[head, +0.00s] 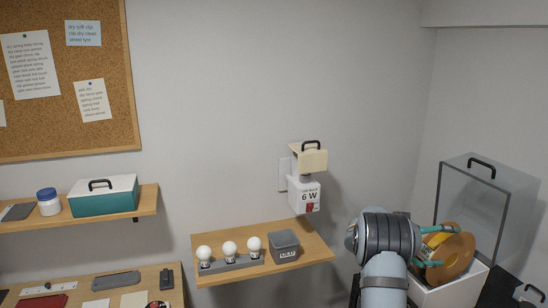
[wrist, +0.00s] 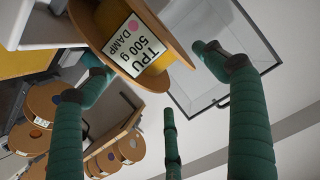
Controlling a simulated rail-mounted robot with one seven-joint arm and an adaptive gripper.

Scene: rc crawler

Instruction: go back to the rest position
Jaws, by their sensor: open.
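My gripper (head: 424,247) has teal fingers and is at the right in the head view, reaching toward an orange-brown spool (head: 459,257). In the wrist view my gripper (wrist: 150,60) has its fingers spread apart, with the spool (wrist: 110,22) between and beyond them. The spool's white label reads "TPU 500 g DAMP". The jaws are open; whether a finger touches the spool is not clear. The spool stands at a white base (head: 452,293), by a clear cover (head: 500,205) with a black handle. My arm hides part of the base.
A wooden shelf (head: 215,278) with several bulbs and a grey box (head: 284,246) is left of my arm. A wall unit marked "6 W" (head: 306,196) hangs above it. Several other spools (wrist: 40,103) show at the left in the wrist view. The wall space above my arm is clear.

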